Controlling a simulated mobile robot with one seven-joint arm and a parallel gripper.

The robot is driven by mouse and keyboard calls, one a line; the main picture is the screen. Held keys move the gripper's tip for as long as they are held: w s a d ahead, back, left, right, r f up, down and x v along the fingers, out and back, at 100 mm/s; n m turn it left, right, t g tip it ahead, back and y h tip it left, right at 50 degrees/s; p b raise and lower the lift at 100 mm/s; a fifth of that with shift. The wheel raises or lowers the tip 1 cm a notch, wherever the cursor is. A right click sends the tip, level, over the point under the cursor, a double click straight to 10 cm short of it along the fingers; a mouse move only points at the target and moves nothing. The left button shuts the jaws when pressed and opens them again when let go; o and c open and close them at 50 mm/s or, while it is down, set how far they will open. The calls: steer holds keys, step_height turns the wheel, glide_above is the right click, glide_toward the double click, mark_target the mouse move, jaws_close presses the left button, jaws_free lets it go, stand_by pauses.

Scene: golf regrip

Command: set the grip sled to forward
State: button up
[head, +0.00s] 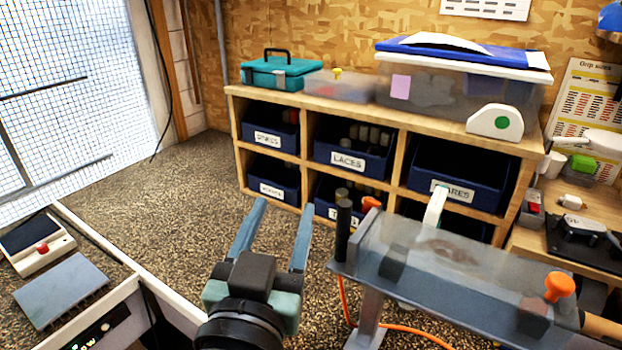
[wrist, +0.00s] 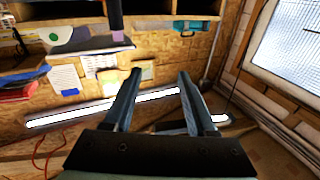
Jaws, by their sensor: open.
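A grey metal fixture with a clear cover (head: 450,255) stands at the right in the head view. It carries an orange knob (head: 560,287) at its right end, a smaller orange knob (head: 371,203) at its left end and a black upright post (head: 343,230). A white lever-like piece (head: 435,207) stands up behind it. I cannot tell for certain which part is the grip sled. My gripper (head: 283,208) is open and empty, left of the fixture and apart from it. Its two blue-grey fingers also show in the wrist view (wrist: 160,75), with nothing between them.
A wooden cubby shelf (head: 306,108) with dark blue labelled bins stands behind. A white-edged bench (head: 128,270) with a red-buttoned box (head: 38,244) and a grey ribbed block (head: 60,290) is at left. An orange hose (head: 418,332) runs below the fixture. Speckled floor (head: 170,190) is clear between.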

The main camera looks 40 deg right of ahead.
mark_target(343, 210)
steer(key=s+d+f+m+g+h, duration=0.2)
steer(key=s+d+f+g, duration=0.1)
steer(key=d+f+g, duration=0.1)
steer(key=p+x, duration=0.4)
steer(key=x, duration=0.6)
steer(key=shift+w+d, duration=0.25)
steer(key=shift+d, duration=0.1)
steer(key=shift+w+d+f+p, duration=0.1)
steer(key=shift+w+d+p, duration=0.3)
steer(key=shift+d, duration=0.15)
steer(key=shift+c, duration=0.2)
jaws_close()
